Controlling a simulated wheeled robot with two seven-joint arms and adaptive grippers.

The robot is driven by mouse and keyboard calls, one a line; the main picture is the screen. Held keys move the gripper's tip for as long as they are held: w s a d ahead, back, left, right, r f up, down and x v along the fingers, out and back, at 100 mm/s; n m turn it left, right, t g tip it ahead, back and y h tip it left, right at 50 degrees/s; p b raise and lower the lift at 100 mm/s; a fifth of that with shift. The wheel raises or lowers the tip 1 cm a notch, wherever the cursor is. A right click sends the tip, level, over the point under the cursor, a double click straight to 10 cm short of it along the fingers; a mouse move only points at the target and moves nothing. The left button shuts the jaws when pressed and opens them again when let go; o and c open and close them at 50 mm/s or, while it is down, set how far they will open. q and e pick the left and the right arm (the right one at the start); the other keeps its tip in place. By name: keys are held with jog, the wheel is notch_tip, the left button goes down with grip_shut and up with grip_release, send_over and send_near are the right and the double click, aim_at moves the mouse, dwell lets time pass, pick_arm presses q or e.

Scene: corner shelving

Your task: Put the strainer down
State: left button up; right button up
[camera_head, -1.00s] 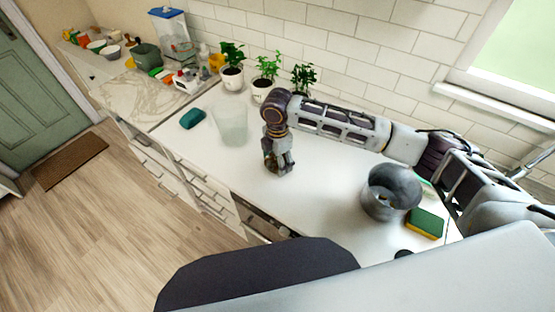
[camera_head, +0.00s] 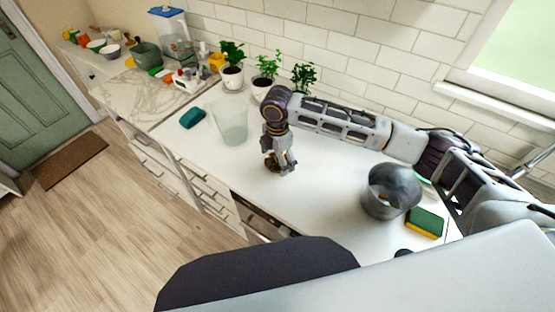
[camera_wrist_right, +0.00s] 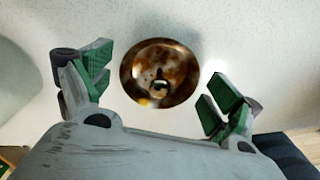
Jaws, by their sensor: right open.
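A round, shiny copper-brown thing, which I take for the strainer (camera_wrist_right: 160,75), shows in the right wrist view against the white counter. A small brown part of it shows in the head view (camera_head: 270,161), mostly hidden by my right gripper (camera_head: 281,166). My right gripper is low over the middle of the counter (camera_head: 320,195). Its green-padded fingers are spread on both sides of the strainer, with visible gaps in the wrist view. My left gripper is not in view.
A clear, tapered container (camera_head: 230,122) stands left of my right gripper. A grey metal pot (camera_head: 391,192) and a green-yellow sponge (camera_head: 424,222) are on the right. A teal object (camera_head: 192,118) lies at the left. Potted plants (camera_head: 268,72) line the wall. The counter between gripper and pot is clear.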

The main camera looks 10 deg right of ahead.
notch_tip(320, 180, up, 12)
jog(key=shift+f+b, duration=0.15)
jog(key=shift+b, duration=0.2)
jog(key=shift+s+f, duration=0.1)
dwell(0.9)
